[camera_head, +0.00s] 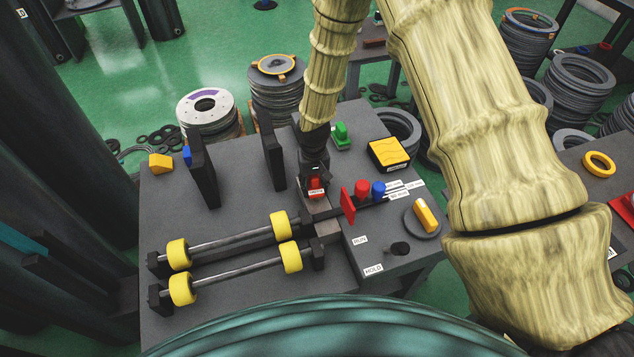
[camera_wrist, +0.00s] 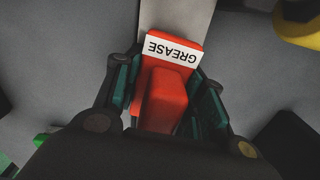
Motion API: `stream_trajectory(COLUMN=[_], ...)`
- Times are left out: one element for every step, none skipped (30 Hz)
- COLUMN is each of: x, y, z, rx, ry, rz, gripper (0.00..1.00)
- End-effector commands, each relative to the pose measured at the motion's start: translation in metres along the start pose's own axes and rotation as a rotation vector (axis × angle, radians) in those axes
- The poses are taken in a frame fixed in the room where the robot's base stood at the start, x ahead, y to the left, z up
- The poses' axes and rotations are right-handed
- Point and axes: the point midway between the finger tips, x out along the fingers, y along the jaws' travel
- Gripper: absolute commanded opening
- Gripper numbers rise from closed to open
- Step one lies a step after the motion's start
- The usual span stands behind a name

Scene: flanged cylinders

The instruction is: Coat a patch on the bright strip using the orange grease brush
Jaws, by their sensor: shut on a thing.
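The orange-red grease brush (camera_head: 316,186), labelled "GREASE", is held by my gripper (camera_head: 315,170). In the wrist view the brush (camera_wrist: 166,98) sits between the two pads of my gripper (camera_wrist: 167,92), which is shut on it. The bright strip (camera_head: 327,227) is a paler band on the dark bench, just in front of the brush in the head view. In the wrist view the strip (camera_wrist: 180,15) runs up from beyond the labelled end of the brush. The bristles are hidden, and I cannot tell whether they touch the strip.
Yellow rollers (camera_head: 178,253) on two rods lie front left of the strip. Dark upright plates (camera_head: 203,170) stand behind left. A red plate (camera_head: 348,206), red and blue knobs (camera_head: 379,190) and a yellow rotary switch (camera_head: 426,215) stand close on the right.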

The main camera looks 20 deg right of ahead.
Motion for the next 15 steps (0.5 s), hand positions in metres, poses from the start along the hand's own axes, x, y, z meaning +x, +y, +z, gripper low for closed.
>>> stream_trajectory(x=[-0.001, 0.000, 0.001, 0.003, 0.004, 0.005, -0.001, -0.001, 0.003, 0.003, 0.002, 0.002, 0.003, 0.002, 0.003], y=[-0.005, -0.008, -0.011, -0.013, -0.015, -0.017, -0.016, -0.014, -0.010, -0.008, -0.005, -0.002, 0.000, 0.003, 0.006], z=[0.000, 0.001, 0.001, 0.002, 0.002, 0.002, 0.002, 0.002, 0.002, 0.001, 0.001, 0.001, 0.001, 0.000, 0.000], rx=[-0.003, -0.002, 0.000, 0.000, 0.001, 0.003, 0.006, 0.008, 0.009, 0.008, 0.007, 0.006, 0.005, 0.005, 0.005], ry=[0.000, 0.000, 0.000, 0.000, 0.000, 0.001, 0.002, 0.000, 0.000, 0.000, 0.000, 0.000, 0.000, 0.000, -0.001], rz=[0.001, 0.001, 0.001, 0.001, 0.001, 0.001, 0.001, 0.001, 0.000, 0.000, 0.000, 0.000, 0.000, 0.000, 0.000], gripper=[0.14, 0.14, 0.14, 0.14, 0.14, 0.14, 0.14, 0.14, 0.14, 0.14, 0.14, 0.14, 0.14, 0.14, 0.14])
